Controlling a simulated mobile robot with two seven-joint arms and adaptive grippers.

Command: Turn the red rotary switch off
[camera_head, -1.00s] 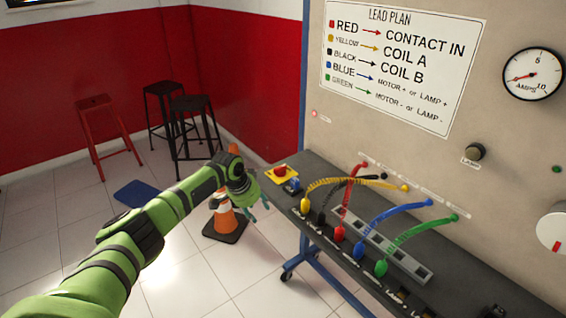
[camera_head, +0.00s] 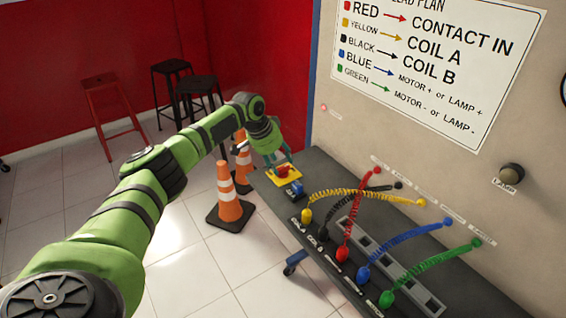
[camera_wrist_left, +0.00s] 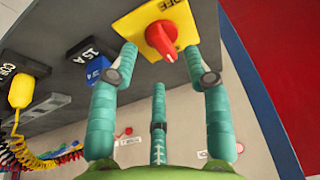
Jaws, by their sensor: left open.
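The red rotary switch (camera_head: 284,171) sits on a yellow plate (camera_head: 290,180) at the far left end of the grey bench. In the left wrist view, its red knob (camera_wrist_left: 161,38) is on the yellow plate (camera_wrist_left: 127,22), which has black lettering reading "OFF" at the top edge. A pale mark shows on the knob's lower right, on the side away from that lettering. My left gripper (camera_head: 280,158) is open above the switch, with teal fingers spread. In the left wrist view, two fingertips stand on either side of the knob; contact is unclear. My right gripper is not in view.
A blue fuse-like block (camera_head: 295,188) lies close beside the yellow plate. Several coiled leads, including a yellow one (camera_head: 352,193), run along the bench (camera_head: 262,185) to the upright panel (camera_head: 375,130). Orange cones (camera_head: 228,193) stand on the floor left of the bench.

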